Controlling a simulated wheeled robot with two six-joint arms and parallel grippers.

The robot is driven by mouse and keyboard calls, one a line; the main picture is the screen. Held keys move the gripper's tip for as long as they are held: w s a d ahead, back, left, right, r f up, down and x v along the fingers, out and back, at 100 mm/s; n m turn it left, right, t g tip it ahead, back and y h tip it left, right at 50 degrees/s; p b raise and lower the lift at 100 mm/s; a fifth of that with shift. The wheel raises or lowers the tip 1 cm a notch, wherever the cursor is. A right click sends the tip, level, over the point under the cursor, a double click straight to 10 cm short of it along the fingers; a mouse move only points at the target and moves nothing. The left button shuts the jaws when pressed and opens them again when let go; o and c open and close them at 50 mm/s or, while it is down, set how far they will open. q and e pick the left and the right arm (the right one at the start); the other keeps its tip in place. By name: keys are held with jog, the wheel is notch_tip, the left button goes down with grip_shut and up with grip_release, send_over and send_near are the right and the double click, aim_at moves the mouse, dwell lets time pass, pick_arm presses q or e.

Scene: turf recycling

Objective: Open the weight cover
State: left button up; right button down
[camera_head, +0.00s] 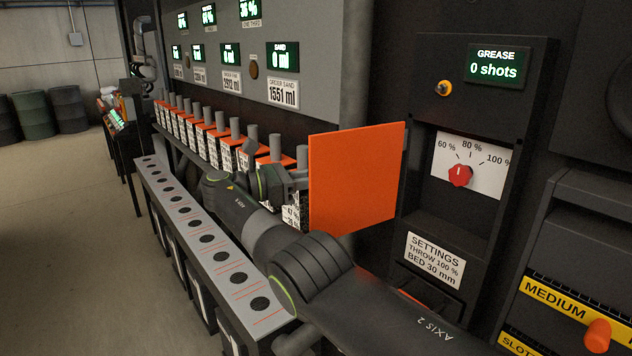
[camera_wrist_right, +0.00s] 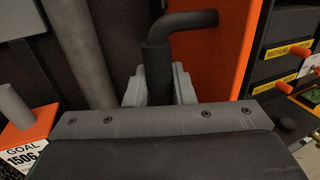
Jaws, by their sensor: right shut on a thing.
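An orange flat panel (camera_head: 355,178), which looks like the weight cover, stands upright beside the dark cabinet in the head view. It juts out from the machine front. In the right wrist view the orange panel (camera_wrist_right: 222,50) rises behind a black bent handle (camera_wrist_right: 157,55). My right arm reaches in from the lower right, and its gripper (camera_head: 290,182) is at the panel's left side. In the wrist view the right gripper (camera_wrist_right: 160,92) is shut on the handle. What lies behind the panel is hidden. My left gripper is not in view.
A row of orange blocks with grey posts (camera_head: 225,142) runs left of the panel. A grey ledge with black round spots (camera_head: 205,238) lies in front. A grease unit with a red knob (camera_head: 460,176) stands to the right. Open floor (camera_head: 70,240) lies left.

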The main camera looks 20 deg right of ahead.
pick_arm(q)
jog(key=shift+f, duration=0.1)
pick_arm(e)
jog(key=shift+f, duration=0.1)
jog(key=shift+d, duration=0.1)
jog(key=c, duration=1.3)
grip_release()
jog(key=shift+d, duration=0.15)
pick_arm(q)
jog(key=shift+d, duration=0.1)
